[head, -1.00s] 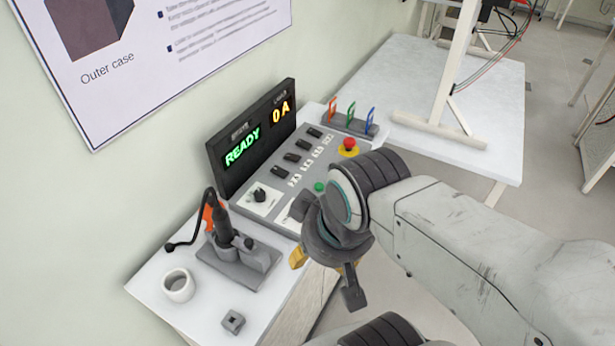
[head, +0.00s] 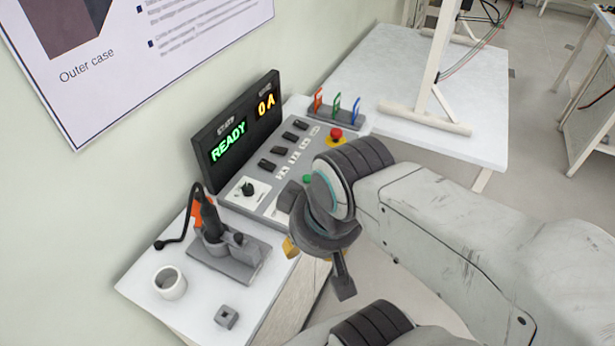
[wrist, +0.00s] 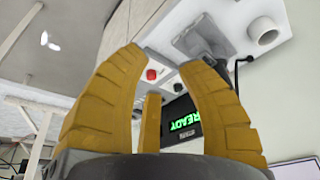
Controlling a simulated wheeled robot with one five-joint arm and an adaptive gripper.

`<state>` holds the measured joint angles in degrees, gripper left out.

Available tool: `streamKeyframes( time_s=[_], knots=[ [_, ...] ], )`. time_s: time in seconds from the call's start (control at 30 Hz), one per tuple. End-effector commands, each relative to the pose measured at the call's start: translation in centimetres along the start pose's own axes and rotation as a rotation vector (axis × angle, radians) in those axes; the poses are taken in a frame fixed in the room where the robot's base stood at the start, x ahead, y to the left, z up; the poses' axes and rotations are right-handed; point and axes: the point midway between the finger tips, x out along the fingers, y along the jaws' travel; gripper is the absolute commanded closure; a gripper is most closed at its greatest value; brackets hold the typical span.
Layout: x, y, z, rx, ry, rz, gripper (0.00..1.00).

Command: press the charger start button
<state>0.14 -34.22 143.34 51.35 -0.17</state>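The charger console (head: 240,205) is a grey sloped panel with a black display (head: 235,135) reading READY in green and 0 A in orange. A small green button (head: 307,179) shows on the panel just left of my wrist; part of the panel is hidden behind my arm. A red mushroom button (head: 336,133) on a yellow base sits at the far end, and a red button also shows in the wrist view (wrist: 151,75). My gripper (wrist: 163,60) has yellow fingers spread apart with nothing between them. In the head view it hangs in front of the console's near edge, apart from the green button.
A tool in a grey holder (head: 228,250), a white mug (head: 170,283) and a small grey block (head: 226,317) stand on the near white bench. Coloured clips in a rack (head: 336,115) stand behind the console. A white table (head: 400,75) with a frame is beyond.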

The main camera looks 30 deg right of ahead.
Motion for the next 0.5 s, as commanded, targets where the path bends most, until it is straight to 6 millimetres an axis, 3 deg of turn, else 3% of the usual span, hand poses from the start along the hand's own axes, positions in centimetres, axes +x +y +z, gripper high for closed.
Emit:
streamKeyframes(
  time_s=[0.37,0.5],
  knots=[
    [0.0,0.0,0.0,0.0,0.0,0.0,1.0],
    [0.0,0.0,0.0,0.0,0.0,0.0,1.0]
  ],
)
